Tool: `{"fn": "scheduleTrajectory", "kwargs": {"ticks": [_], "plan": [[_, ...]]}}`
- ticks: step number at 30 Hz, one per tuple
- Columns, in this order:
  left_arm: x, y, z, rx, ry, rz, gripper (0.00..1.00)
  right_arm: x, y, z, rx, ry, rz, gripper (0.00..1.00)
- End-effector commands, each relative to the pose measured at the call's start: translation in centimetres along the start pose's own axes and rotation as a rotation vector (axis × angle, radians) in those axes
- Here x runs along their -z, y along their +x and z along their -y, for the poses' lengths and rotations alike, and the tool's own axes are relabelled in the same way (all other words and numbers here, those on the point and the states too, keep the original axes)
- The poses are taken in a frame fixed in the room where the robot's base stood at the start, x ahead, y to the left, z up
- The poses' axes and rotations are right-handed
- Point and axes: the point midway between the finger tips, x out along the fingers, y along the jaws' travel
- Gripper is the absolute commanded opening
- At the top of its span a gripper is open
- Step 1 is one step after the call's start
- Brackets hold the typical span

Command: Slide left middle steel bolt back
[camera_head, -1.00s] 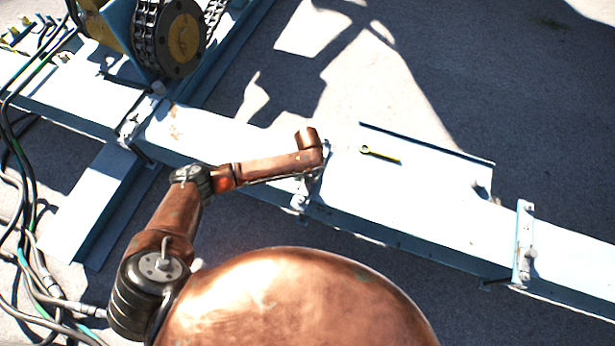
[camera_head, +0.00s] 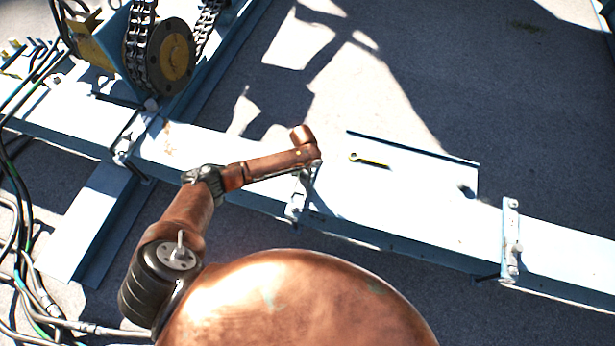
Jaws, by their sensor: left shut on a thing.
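A steel clamp bracket (camera_head: 297,203) with bolts crosses the pale blue beam (camera_head: 400,200) near the middle. My left arm comes in from the left over the beam, and its copper wrist is above the bracket's far end. My left gripper (camera_head: 311,172) points down there, mostly hidden by the wrist and foreshortened. It is shut on the steel bolt at that end; the bolt itself is largely hidden. My right gripper is not in view.
A yellow wrench (camera_head: 368,160) lies on the beam's plate, right of my wrist. Another clamp bracket (camera_head: 511,240) stands further right, and one (camera_head: 130,135) to the left. A chain-driven reel (camera_head: 170,55) is at upper left. Cables (camera_head: 25,260) run along the left.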

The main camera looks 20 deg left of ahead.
Motion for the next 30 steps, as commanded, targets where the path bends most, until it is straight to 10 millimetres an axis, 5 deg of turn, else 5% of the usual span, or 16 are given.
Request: {"fn": "scheduleTrajectory", "kwargs": {"ticks": [2, 3, 10, 21, 30], "plan": [[0.4, -0.1, 0.2, 0.002, -0.002, -0.011, 0.00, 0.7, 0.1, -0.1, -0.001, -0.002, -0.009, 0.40], [0.5, -0.1, 0.2, 0.003, -0.002, -0.012, 0.26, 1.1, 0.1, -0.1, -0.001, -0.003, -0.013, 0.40], [0.4, -0.1, 0.1, 0.003, -0.001, -0.009, 0.41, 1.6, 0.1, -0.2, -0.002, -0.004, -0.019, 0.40], [0.4, -0.7, 0.1, 0.002, 0.001, -0.008, 0.42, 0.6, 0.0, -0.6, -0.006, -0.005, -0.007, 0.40], [0.4, -6.1, 0.0, 0.002, 0.002, -0.010, 0.42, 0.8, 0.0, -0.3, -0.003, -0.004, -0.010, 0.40]]}}
